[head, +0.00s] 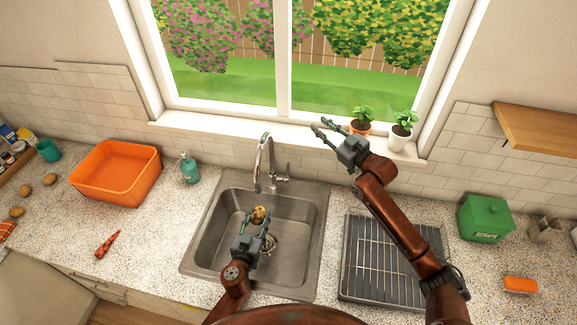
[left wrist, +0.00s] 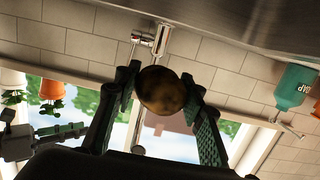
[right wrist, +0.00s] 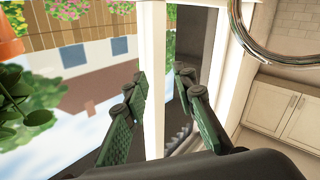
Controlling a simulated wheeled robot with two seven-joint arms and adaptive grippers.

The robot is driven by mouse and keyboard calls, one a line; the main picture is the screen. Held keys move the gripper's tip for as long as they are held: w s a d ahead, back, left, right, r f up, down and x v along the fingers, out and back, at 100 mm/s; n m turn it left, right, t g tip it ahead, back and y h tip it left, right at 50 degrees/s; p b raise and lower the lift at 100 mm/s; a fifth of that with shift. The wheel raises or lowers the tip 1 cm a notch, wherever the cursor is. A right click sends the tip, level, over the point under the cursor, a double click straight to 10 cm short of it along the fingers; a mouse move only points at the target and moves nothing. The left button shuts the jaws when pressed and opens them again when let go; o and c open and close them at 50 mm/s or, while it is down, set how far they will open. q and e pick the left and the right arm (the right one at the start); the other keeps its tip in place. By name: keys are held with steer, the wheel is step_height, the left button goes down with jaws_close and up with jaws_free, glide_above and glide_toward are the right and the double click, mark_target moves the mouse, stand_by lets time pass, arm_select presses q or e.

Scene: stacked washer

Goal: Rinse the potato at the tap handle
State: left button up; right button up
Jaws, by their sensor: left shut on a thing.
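The potato (head: 258,215), brown with darker patches, is held over the sink basin (head: 215,235), a little in front of and below the tap spout. My left gripper (head: 257,220) is shut on it; the left wrist view shows the potato (left wrist: 162,90) between both fingers. The chrome tap (head: 264,160) stands at the back of the sink, with its tap handle (head: 287,173) on the right side. No water stream is visible. My right gripper (head: 319,126) is raised near the window, right of the tap. Its fingers (right wrist: 160,78) are apart with nothing between them.
A teal soap bottle (head: 189,169) and an orange tub (head: 117,172) stand left of the sink. A drying rack (head: 375,262) lies to the right, under my right arm. Potted plants (head: 361,120) stand on the sill near my right gripper. A green scraps box (head: 486,219) is farther right.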

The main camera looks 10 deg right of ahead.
steer(key=s+a+f+m+g, duration=0.1)
steer(key=s+a+f+g, duration=0.15)
steer(key=f, duration=0.55)
steer(key=s+a+f+m+g, duration=0.1)
steer(key=s+a+f+g, duration=0.15)
steer(key=f, duration=0.65)
glide_above(288, 177)
steer(key=shift+h, duration=0.3)
steer(key=f, duration=0.4)
steer(key=shift+w+f, duration=0.2)
steer(key=shift+d, duration=0.1)
jaws_close()
